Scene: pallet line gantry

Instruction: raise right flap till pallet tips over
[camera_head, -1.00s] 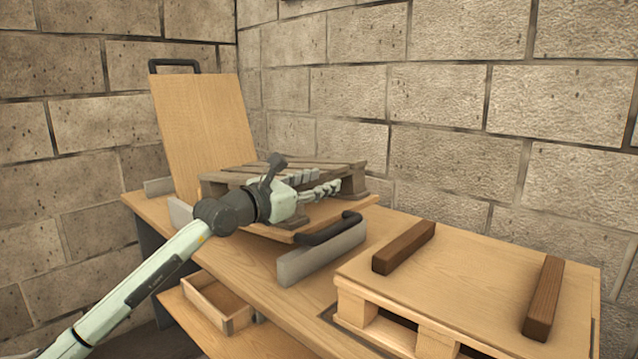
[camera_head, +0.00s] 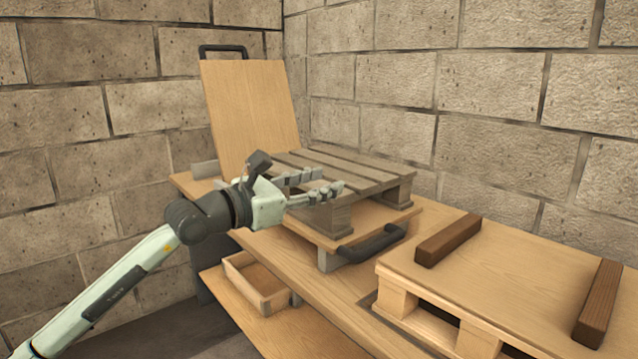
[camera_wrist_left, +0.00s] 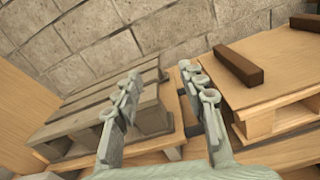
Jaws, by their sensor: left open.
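The right flap (camera_head: 355,222) is a light wooden board lying low and about level, with a dark handle (camera_head: 372,243) on its right edge. The grey-brown slatted pallet (camera_head: 345,165) rests upright on its feet on this flap; it also shows in the left wrist view (camera_wrist_left: 95,118). The left flap (camera_head: 250,110) stands steeply raised behind it, with a black handle on top. My left gripper (camera_head: 335,182) is open and empty in front of the pallet, above and left of the right flap's handle. In the wrist view its fingers (camera_wrist_left: 168,95) are spread with nothing between them.
A light wooden platform (camera_head: 505,280) with two dark brown bars (camera_head: 448,240) stands at the right. An open wooden tray (camera_head: 250,290) sits on the lower shelf. Stone block walls close off the back and left.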

